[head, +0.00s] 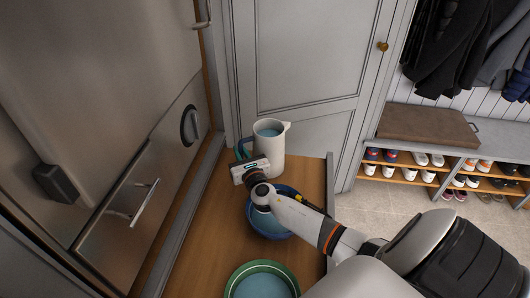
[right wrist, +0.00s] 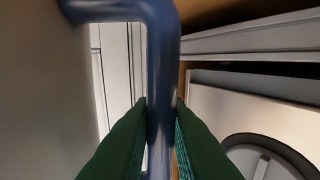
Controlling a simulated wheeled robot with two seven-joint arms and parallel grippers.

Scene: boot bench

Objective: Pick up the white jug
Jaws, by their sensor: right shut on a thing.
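The white jug (head: 270,150) stands upright on the wooden surface near the panelled door, with blue liquid showing inside its rim. My right gripper (head: 241,150) is at the jug's left side in the head view. In the right wrist view its dark green fingers (right wrist: 160,125) are shut on the jug's blue handle (right wrist: 162,60), one on each side. The jug's pale body (right wrist: 40,90) fills the left of that view. In the head view the gripper partly hides the handle. My left gripper is not in view.
A blue bowl (head: 270,231) lies partly under my right arm. A green-rimmed bowl (head: 287,268) stands nearer. A metal appliance with a knob (head: 190,125) borders the wooden surface on the left. A panelled door (head: 300,60) stands behind; a shoe bench (head: 430,158) is at right.

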